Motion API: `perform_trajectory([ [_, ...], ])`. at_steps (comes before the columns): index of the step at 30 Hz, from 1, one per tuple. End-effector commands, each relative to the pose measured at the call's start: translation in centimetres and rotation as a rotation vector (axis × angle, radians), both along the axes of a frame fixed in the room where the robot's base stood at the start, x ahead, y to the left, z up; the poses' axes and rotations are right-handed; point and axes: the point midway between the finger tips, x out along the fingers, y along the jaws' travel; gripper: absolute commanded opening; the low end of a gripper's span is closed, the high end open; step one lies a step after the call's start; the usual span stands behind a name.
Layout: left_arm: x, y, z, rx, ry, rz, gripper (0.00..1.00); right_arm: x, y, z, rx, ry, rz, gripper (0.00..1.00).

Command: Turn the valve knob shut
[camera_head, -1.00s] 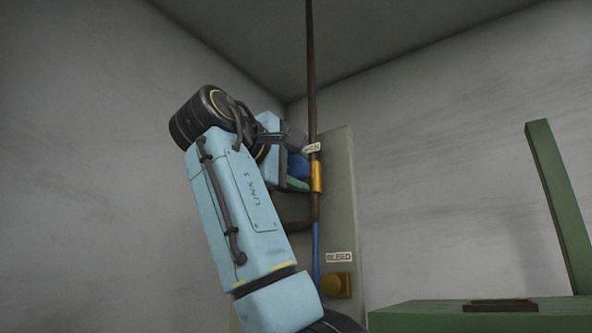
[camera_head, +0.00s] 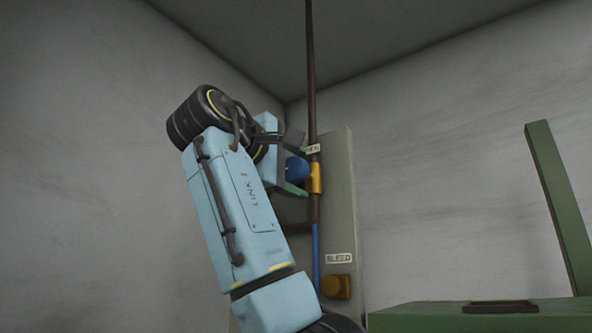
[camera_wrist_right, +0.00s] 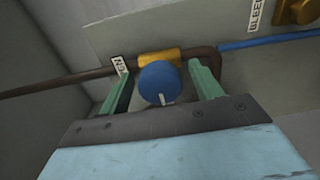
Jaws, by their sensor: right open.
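The blue round valve knob (camera_head: 296,169) sits on a brass valve body (camera_head: 315,178) on the brown pipe. In the right wrist view the knob (camera_wrist_right: 160,84) carries a white mark on its lower rim, and the brass body (camera_wrist_right: 158,57) shows behind it. My right gripper (camera_wrist_right: 161,82) is open, with one green finger on each side of the knob and a gap visible at both sides. In the head view my right gripper (camera_head: 293,165) is partly hidden behind its own arm. My left gripper is not in view.
A grey panel (camera_head: 341,215) carries the pipe, a "BLEED" label (camera_head: 338,258) and a brass bleed knob (camera_head: 336,287). A blue pipe (camera_head: 316,255) runs down beside them. A green machine (camera_head: 450,317) stands at the lower right. A partly hidden label (camera_wrist_right: 119,65) is near the valve.

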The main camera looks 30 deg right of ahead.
Motion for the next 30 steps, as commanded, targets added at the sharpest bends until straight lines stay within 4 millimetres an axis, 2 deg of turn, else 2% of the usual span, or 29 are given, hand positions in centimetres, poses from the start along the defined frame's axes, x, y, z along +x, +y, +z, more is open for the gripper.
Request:
perform_trajectory([
  [5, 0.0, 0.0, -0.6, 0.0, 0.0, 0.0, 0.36, -1.2, 2.8, 0.0, -0.003, -0.002, 0.003, 0.64],
  [12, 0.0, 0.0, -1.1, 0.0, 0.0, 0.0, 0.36, -3.3, 7.9, 0.0, -0.004, -0.002, 0.003, 0.64],
  [18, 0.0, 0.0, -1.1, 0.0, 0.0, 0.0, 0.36, -4.5, 10.9, 0.1, -0.002, 0.0, 0.001, 0.64],
  [23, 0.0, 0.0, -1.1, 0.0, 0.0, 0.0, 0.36, -4.9, 11.9, 0.0, -0.001, 0.0, -0.001, 0.64],
  [30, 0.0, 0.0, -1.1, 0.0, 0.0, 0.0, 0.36, -5.0, 12.0, 0.0, -0.001, 0.0, -0.001, 0.64],
])
